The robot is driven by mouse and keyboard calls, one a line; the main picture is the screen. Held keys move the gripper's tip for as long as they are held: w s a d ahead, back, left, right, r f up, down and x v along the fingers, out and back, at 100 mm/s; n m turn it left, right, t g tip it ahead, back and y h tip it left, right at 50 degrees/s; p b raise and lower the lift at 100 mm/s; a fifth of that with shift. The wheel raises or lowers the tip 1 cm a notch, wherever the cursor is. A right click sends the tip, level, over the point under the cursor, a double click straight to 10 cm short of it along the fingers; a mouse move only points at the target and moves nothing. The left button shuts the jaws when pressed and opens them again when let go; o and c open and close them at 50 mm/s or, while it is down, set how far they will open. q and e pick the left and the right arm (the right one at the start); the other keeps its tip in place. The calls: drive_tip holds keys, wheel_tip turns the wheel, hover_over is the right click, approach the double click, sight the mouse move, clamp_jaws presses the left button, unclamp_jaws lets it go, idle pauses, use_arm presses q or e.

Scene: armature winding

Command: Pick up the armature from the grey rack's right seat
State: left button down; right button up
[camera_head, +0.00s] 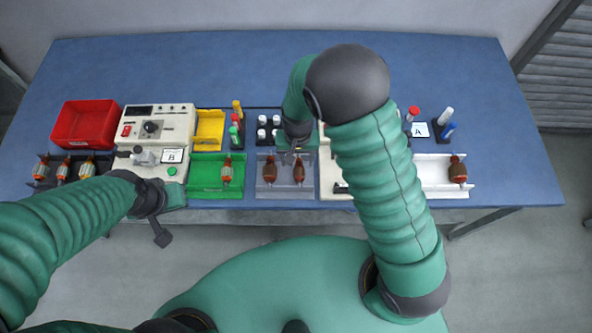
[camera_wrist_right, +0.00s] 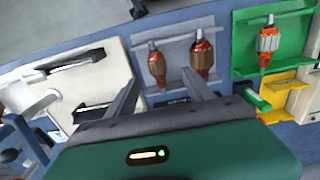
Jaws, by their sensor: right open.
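The other armature (camera_head: 270,173) is in the left seat. My right gripper (camera_head: 291,151) is open and empty, just behind the rack. In the wrist view its fingertips (camera_wrist_right: 160,72) appear on either side of the right-seat armature; the height gap is unclear. My left gripper (camera_head: 172,194) is by machine B, its fingers not clear.
A green tray (camera_head: 208,188) with one armature is left of the rack. A white tray (camera_head: 440,190) with one armature is at the right. Machine B (camera_head: 160,120), a red bin (camera_head: 86,122) and a yellow bin (camera_head: 209,130) stand left. The table's back is clear.

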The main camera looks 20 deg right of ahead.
sight(299, 169)
drive_tip(key=f, duration=0.4)
drive_tip(key=shift+w+d+f, duration=0.35)
drive_tip(key=shift+w, duration=0.05)
wheel_tip(299, 169, down, 4)
drive_tip(key=shift+s+d+r+p, duration=0.1)
drive_tip(key=shift+s+p, duration=0.05)
drive_tip(key=shift+p, duration=0.7)
drive_tip(key=shift+f, duration=0.55)
drive_tip(key=c, duration=0.8)
use_arm(q)
drive_tip(key=shift+w+d+r, duration=0.15)
drive_tip(key=shift+w+r, duration=0.2)
drive_tip(key=shift+r, duration=0.45)
use_arm(e)
clamp_jaws()
